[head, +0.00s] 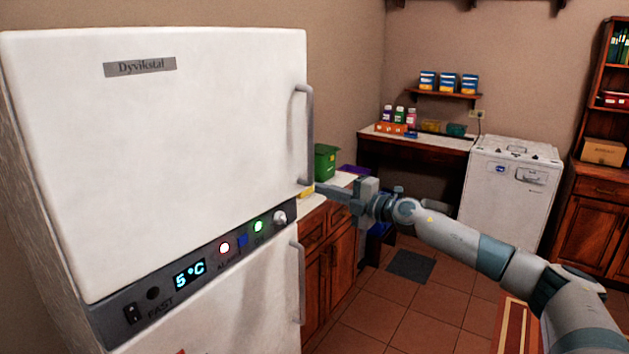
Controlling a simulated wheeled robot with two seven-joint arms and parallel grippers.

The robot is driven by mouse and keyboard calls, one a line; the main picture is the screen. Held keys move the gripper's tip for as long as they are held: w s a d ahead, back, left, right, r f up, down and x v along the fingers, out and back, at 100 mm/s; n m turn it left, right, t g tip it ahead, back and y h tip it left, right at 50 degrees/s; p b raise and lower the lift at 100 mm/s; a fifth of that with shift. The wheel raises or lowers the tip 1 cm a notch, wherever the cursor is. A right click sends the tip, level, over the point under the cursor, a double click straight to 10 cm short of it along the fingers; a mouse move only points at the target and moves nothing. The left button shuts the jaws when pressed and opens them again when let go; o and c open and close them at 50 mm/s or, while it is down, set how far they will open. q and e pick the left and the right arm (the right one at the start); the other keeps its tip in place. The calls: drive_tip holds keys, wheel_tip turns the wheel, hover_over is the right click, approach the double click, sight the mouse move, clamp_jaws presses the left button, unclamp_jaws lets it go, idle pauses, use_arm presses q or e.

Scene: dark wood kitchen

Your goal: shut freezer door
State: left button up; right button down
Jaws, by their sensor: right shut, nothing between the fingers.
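A white two-door fridge-freezer fills the left of the head view. Its upper door (180,150) bears a "Dyvikstal" label and has a grey vertical handle (308,135) at its right edge. Its lower door (240,310), under the control panel, has a similar handle (300,283). No clear gap shows around either door, but the bottom of the lower door is out of frame. My right gripper (322,189) is shut and empty, close to the lower end of the upper handle; I cannot tell whether it touches. My left gripper is not in view.
The control panel (165,285) shows 5 °C. Behind my right gripper is a wooden counter (330,250) with a green box (325,162). A white top-loading appliance (508,195) stands at the back right. Tiled floor (385,310) lies open between them, with a dark mat (411,265).

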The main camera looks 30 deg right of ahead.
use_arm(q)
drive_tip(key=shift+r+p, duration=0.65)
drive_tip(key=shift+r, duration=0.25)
use_arm(e)
drive_tip(key=shift+x, duration=1.95)
